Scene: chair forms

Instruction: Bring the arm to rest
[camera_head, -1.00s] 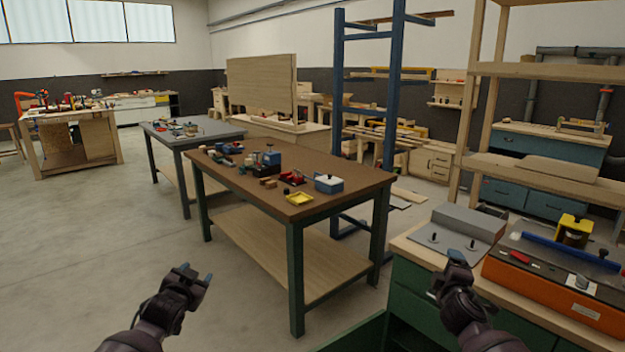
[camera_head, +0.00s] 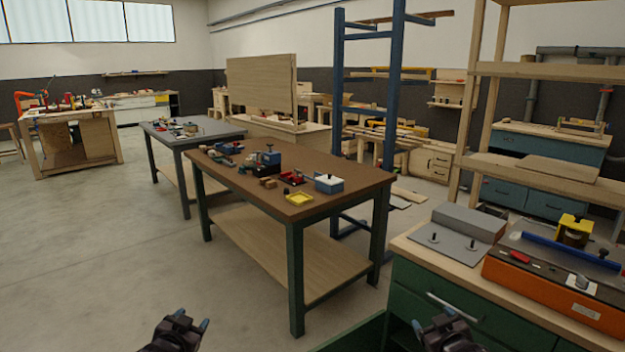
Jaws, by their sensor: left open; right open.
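My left gripper (camera_head: 191,324) is low in the head view, left of centre, over the bare floor. It is open and nothing shows between its fingers. My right gripper (camera_head: 438,327) is low in the view, right of centre, in front of the green cabinet (camera_head: 470,316). It is open and I see nothing held in it. Both arms are mostly cut off by the bottom edge of the picture.
An orange machine (camera_head: 555,288) sits on the cabinet's wooden top at right. Grey floor (camera_head: 110,250) is clear at left.

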